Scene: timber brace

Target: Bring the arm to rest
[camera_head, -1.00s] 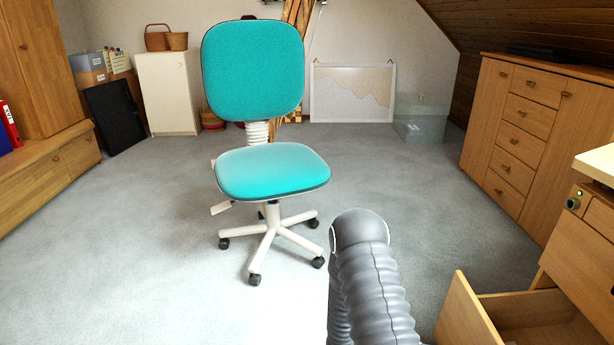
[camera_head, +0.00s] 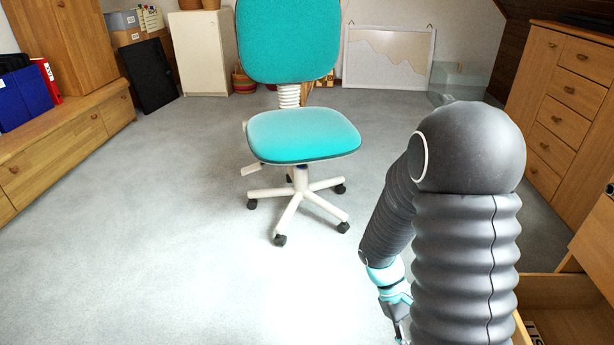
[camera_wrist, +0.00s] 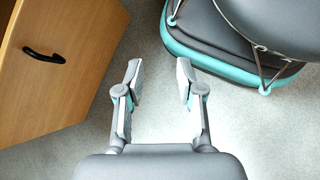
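My arm (camera_head: 465,250) stands large at the right of the head view, bent at a rounded grey joint. Its forearm slopes down and away to my gripper (camera_head: 397,315), which is small and partly hidden behind the arm there. In the wrist view my gripper (camera_wrist: 160,82) is open, its two fingers well apart, with only grey carpet between them. It holds nothing.
A wooden front with a black handle (camera_wrist: 45,55) is left of my gripper in the wrist view; my base is upper right. A teal swivel chair (camera_head: 303,135) stands ahead. An open drawer (camera_head: 565,310) is at the lower right. Carpet at left is clear.

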